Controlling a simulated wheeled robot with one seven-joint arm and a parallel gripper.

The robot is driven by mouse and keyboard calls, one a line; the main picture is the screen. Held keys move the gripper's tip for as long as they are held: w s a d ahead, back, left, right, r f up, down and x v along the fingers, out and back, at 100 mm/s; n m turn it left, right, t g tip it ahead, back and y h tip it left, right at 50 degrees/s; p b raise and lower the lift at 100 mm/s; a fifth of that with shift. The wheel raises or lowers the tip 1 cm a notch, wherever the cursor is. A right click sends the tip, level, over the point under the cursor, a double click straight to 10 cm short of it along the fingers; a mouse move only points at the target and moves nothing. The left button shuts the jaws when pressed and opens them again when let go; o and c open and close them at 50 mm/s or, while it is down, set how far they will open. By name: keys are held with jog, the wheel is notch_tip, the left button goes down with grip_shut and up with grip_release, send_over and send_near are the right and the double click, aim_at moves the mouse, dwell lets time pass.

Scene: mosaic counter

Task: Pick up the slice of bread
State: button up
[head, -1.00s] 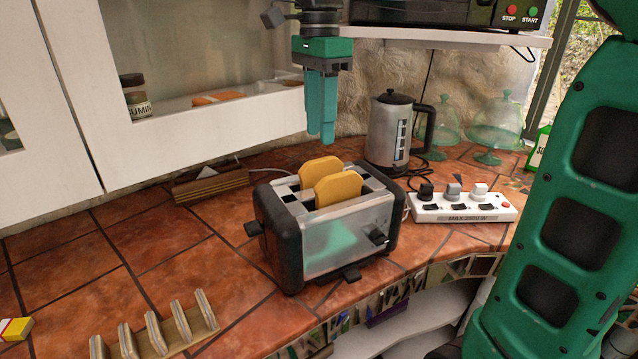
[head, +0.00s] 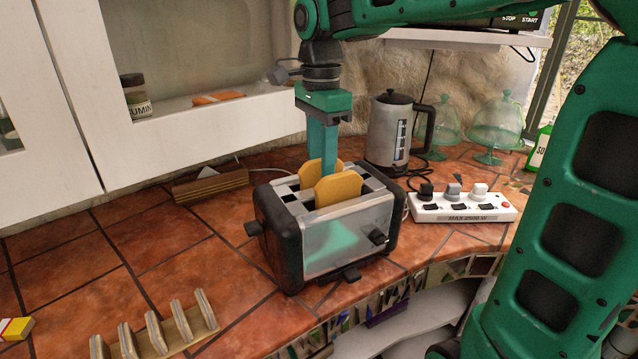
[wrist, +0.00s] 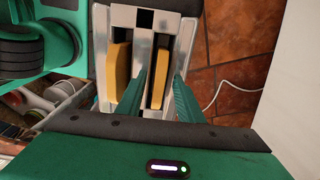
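Two yellow-brown slices of bread stand upright in the slots of a silver and black toaster (head: 345,235): a front slice (head: 340,188) and a rear slice (head: 309,174). My gripper (head: 326,165) points straight down over the toaster, with a finger between the two slices in the head view. In the wrist view, my gripper (wrist: 161,80) is open, with one finger on each side of the rear slice (wrist: 160,78). Gaps show between that slice and the fingers. The front slice (wrist: 118,72) is outside the fingers, to the left. The fingertips' depth is hard to tell.
A kettle (head: 389,135) stands behind right of the toaster, and a white power strip (head: 463,207) lies to its right. A toast rack (head: 160,335) is at front left. A low shelf (head: 470,38) hangs above right. The tiled counter at left is mostly clear.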

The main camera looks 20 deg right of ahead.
jog(key=c, duration=0.8)
jog(key=shift+r, duration=0.1)
